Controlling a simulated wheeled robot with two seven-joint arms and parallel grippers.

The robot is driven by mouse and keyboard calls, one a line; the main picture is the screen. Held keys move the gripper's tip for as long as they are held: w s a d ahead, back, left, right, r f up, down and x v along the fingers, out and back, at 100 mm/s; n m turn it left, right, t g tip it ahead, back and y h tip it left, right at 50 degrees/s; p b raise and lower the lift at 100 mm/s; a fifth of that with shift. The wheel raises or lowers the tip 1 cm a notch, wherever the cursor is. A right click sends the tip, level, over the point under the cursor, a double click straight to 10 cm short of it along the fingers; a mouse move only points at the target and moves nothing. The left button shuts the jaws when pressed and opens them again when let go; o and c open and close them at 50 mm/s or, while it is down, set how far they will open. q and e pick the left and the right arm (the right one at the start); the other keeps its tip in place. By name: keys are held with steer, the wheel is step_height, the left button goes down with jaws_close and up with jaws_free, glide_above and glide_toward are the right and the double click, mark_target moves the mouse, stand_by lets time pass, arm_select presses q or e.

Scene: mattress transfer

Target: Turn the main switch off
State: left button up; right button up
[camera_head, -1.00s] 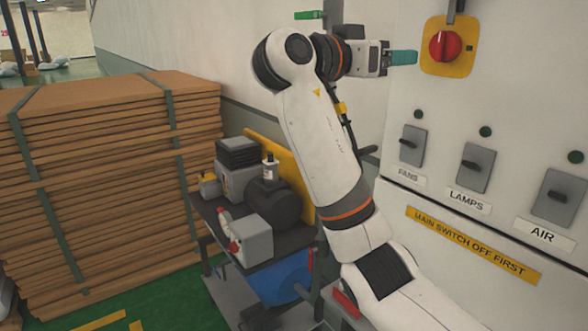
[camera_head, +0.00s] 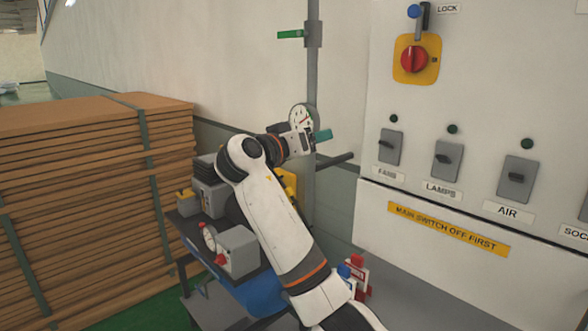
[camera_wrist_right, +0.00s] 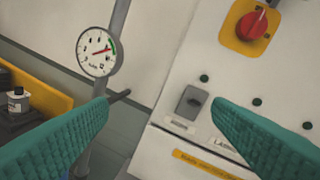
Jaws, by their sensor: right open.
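The main switch (camera_head: 414,60) is a red rotary knob on a yellow plate, high on the pale panel. It also shows at the upper right of the right wrist view (camera_wrist_right: 251,24). Its handle looks roughly upright in the head view; I cannot read its setting. My right gripper (camera_head: 322,135) is below and left of the switch, apart from it, in front of the wall gauge. In the right wrist view its teal fingers (camera_wrist_right: 160,135) are wide apart with nothing between them. My left gripper is not in view.
Below the switch sit the FANS (camera_head: 390,147), LAMPS (camera_head: 447,160) and AIR (camera_head: 517,179) switches and a yellow "main switch off first" label (camera_head: 447,229). A blue-tipped lock part (camera_head: 414,11) is above. A round gauge (camera_wrist_right: 97,51) is on a pipe. Stacked boards (camera_head: 80,200) stand left.

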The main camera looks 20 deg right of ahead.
step_height(320, 180, down, 6)
steer(key=w+n, duration=0.1)
steer(key=w, duration=0.1)
steer(key=shift+a+n+t+y, duration=0.3)
steer(key=shift+a+n+y, duration=0.05)
steer(key=shift+n+y, duration=0.05)
steer(key=shift+r, duration=0.1)
